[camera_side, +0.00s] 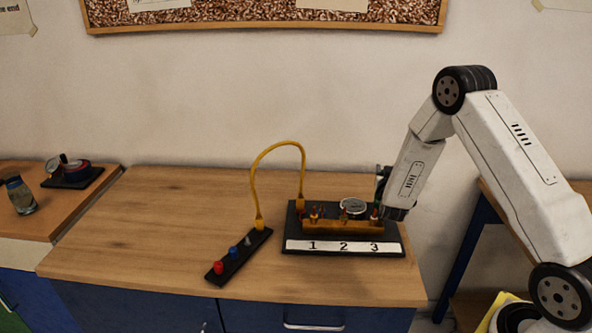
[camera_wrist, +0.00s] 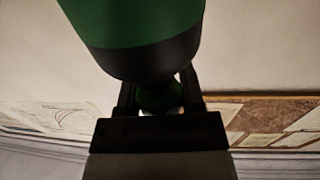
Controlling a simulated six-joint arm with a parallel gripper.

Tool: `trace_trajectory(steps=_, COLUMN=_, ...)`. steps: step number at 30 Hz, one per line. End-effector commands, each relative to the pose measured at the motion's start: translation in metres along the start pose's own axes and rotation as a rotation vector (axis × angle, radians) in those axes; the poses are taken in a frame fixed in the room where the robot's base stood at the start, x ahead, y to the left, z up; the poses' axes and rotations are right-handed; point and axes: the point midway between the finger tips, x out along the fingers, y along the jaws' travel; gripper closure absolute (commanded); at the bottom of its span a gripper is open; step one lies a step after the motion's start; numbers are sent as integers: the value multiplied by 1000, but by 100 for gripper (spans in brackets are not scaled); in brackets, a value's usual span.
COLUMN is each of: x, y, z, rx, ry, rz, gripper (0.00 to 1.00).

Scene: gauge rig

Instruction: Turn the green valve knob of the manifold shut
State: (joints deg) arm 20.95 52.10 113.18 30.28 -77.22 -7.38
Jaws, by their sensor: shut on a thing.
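The manifold (camera_side: 325,224) is a brass-coloured bar on a black base, with a white strip marked 1, 2 and 3 along its front. Several small fittings and a round gauge (camera_side: 352,205) stand on it. My gripper (camera_side: 384,187) is at the right end of the manifold, partly hidden by my arm. In the wrist view my gripper (camera_wrist: 160,97) has its two black fingers on either side of a small dark green part, the green valve knob (camera_wrist: 161,94). A large green and black rounded shape fills the top of that view. How far the knob is turned cannot be seen.
A yellow hose (camera_side: 274,147) arches from the manifold's left end to a black strip (camera_side: 238,258) with red, blue and grey plugs. Bare wood (camera_side: 150,225) lies to the left. A second table at far left holds a jar (camera_side: 20,196) and a gauge (camera_side: 72,172).

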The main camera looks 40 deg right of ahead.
Motion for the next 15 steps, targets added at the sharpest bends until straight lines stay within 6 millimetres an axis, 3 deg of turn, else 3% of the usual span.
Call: trace_trajectory(steps=15, x=-1, y=4, z=1, rx=-1, ry=-2, rz=258, gripper=100)
